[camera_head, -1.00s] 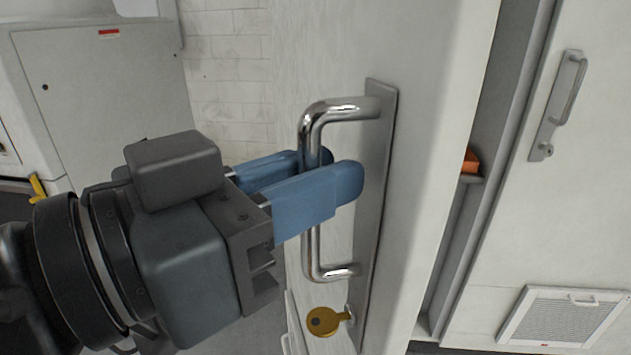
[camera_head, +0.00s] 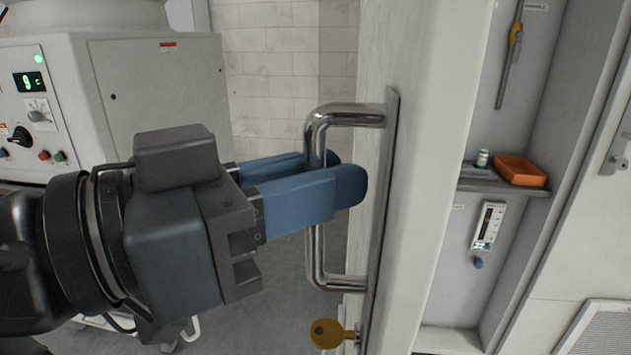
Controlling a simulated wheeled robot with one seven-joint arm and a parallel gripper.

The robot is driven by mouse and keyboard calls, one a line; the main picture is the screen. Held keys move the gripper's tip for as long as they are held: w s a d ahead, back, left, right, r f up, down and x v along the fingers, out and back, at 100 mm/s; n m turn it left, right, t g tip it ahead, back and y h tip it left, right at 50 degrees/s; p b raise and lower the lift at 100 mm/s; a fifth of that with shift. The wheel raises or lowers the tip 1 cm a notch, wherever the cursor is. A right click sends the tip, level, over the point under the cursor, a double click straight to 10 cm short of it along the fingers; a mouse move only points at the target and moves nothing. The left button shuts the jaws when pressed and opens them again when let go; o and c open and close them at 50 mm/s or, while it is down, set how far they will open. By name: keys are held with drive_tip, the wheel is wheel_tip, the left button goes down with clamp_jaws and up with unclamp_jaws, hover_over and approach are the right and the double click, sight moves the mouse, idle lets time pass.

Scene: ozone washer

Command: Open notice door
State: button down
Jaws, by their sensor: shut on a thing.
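The notice door (camera_head: 420,130) is a white panel seen nearly edge-on, standing ajar. A chrome bar handle (camera_head: 317,262) on a metal plate is fixed to its face. My gripper (camera_head: 335,180) has two blue fingers shut around the upright bar of the handle, one on each side. A brass key (camera_head: 328,333) sits in the lock below the handle. To the right of the door edge, the open cabinet interior (camera_head: 510,240) shows.
Inside the cabinet, a shelf (camera_head: 490,184) bears an orange tray (camera_head: 522,170) and a small bottle (camera_head: 482,158). A white gauge (camera_head: 488,225) hangs below. A machine with a control panel (camera_head: 35,110) stands at the left. A vent grille (camera_head: 605,330) is at lower right.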

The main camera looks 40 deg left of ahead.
drive_tip(key=shift+s+a, duration=0.1)
drive_tip(key=shift+a, duration=0.15)
drive_tip(key=c, duration=1.2)
unclamp_jaws()
drive_tip(key=b+v, duration=0.1)
drive_tip(key=v, duration=0.6)
drive_tip(key=shift+s+a, duration=0.2)
drive_tip(key=shift+s, duration=0.15)
